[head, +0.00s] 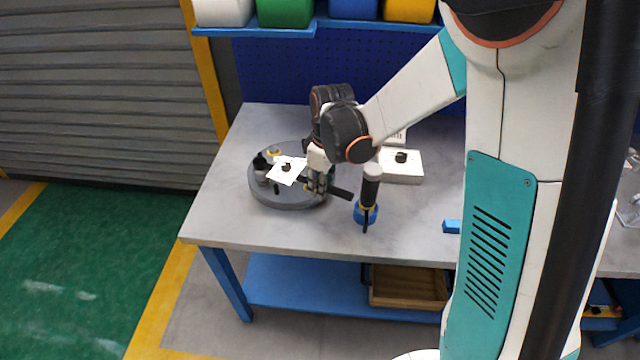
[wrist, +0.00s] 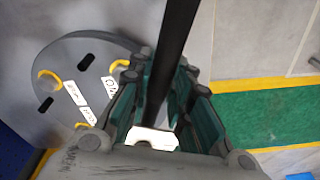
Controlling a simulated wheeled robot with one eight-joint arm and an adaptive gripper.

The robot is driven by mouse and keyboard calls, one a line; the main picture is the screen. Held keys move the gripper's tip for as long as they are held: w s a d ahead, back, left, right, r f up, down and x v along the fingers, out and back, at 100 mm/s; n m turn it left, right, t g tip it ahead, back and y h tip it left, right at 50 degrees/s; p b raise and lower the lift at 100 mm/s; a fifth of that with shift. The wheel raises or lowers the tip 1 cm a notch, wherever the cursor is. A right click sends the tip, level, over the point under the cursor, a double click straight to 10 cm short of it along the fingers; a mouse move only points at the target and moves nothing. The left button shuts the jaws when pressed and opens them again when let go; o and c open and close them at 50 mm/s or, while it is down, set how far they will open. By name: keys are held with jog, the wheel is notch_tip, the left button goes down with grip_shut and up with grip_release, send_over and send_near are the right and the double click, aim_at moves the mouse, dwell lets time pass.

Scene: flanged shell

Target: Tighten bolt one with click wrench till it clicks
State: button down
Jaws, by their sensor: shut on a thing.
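The flanged shell is a grey round disc (head: 262,194) on the left of the bench. In the wrist view its flange (wrist: 75,52) shows dark slots, yellow rings (wrist: 85,62) and white labels (wrist: 76,93). My gripper (head: 318,184) is at the shell's right side. It is shut on a long dark bar (head: 340,193), which looks like the click wrench's handle. In the wrist view the bar (wrist: 178,28) runs between my gripper's teal-padded fingers (wrist: 165,75). The wrench's head, its fit on a bolt and which bolt is number one cannot be made out.
A black-handled tool (head: 371,188) stands upright in a blue holder (head: 365,213), close right of the bar. A pale box (head: 403,175) with a black knob lies behind it. The bench's front (head: 290,232) is clear. A blue block (head: 451,226) lies farther right.

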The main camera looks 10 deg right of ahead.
jog(key=shift+f+b, duration=1.25)
jog(key=shift+f, duration=0.15)
dwell(0.4)
jog(key=shift+s+a, duration=0.1)
jog(key=s+a+m, duration=0.3)
jog(key=a+m, duration=0.2)
jog(key=a, duration=0.3)
jog(key=s+a+m+h+b, duration=0.1)
jog(key=s+a+m, duration=0.2)
jog(key=a+m, duration=0.3)
jog(key=shift+a, duration=1)
dwell(2.2)
jog(key=shift+a, duration=0.1)
jog(key=shift+f, duration=0.1)
dwell(0.4)
